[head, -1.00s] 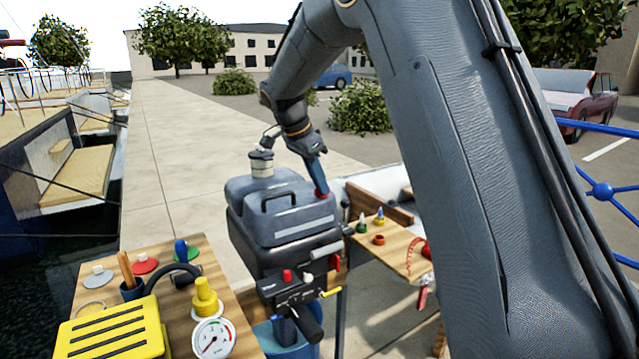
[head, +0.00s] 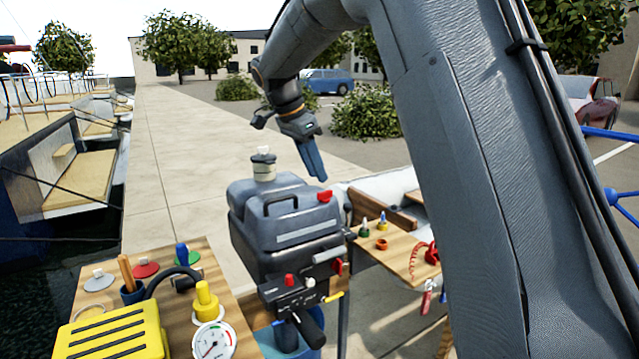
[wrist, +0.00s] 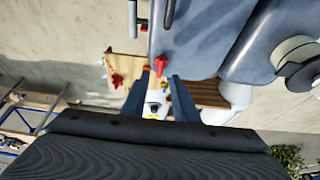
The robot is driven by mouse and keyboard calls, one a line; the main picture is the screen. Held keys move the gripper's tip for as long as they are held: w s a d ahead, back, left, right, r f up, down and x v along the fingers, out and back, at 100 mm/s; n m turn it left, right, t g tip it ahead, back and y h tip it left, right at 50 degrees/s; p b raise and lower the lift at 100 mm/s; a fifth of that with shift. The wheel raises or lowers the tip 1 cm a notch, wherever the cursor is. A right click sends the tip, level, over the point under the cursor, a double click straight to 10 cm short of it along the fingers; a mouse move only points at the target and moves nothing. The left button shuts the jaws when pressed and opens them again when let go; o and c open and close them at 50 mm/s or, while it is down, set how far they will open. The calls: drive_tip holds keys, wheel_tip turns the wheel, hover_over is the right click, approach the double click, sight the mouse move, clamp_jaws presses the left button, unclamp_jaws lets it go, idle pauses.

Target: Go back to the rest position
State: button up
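My gripper (head: 313,162) hangs in the air above the right end of a dark grey outboard motor (head: 290,222), fingers pointing down. In the wrist view my gripper (wrist: 161,77) has its two fingers apart with nothing held between them. A small red part (head: 324,196) sits on the motor's upper right edge, just below and apart from the fingertips. The red part also shows beyond the fingertips in the wrist view (wrist: 160,66). No marker of the rest position shows.
A wooden board with a yellow case (head: 110,335), a gauge (head: 214,341) and several small items stands front left. A small wooden shelf (head: 400,258) is right of the motor. Open pavement lies behind.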

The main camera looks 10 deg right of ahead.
drive_tip(key=shift+v, duration=1.1)
drive_tip(key=s+d+f+n+y, duration=0.1)
drive_tip(key=s+f+n, duration=0.4)
drive_tip(key=s, duration=0.6)
drive_tip(key=s+d+f+n+g+y, duration=0.1)
drive_tip(key=s+f+n, duration=0.3)
drive_tip(key=s+f, duration=0.5)
drive_tip(key=s+d+f+n+y, duration=0.1)
drive_tip(key=s+f+n, duration=0.4)
drive_tip(key=s, duration=0.9)
wheel_tip(320, 180, down, 3)
drive_tip(key=shift+s+n+y, duration=0.15)
drive_tip(key=shift+n+y, duration=0.15)
drive_tip(key=shift+y, duration=0.4)
drive_tip(key=shift+o, duration=0.2)
drive_tip(key=shift+a, duration=0.1)
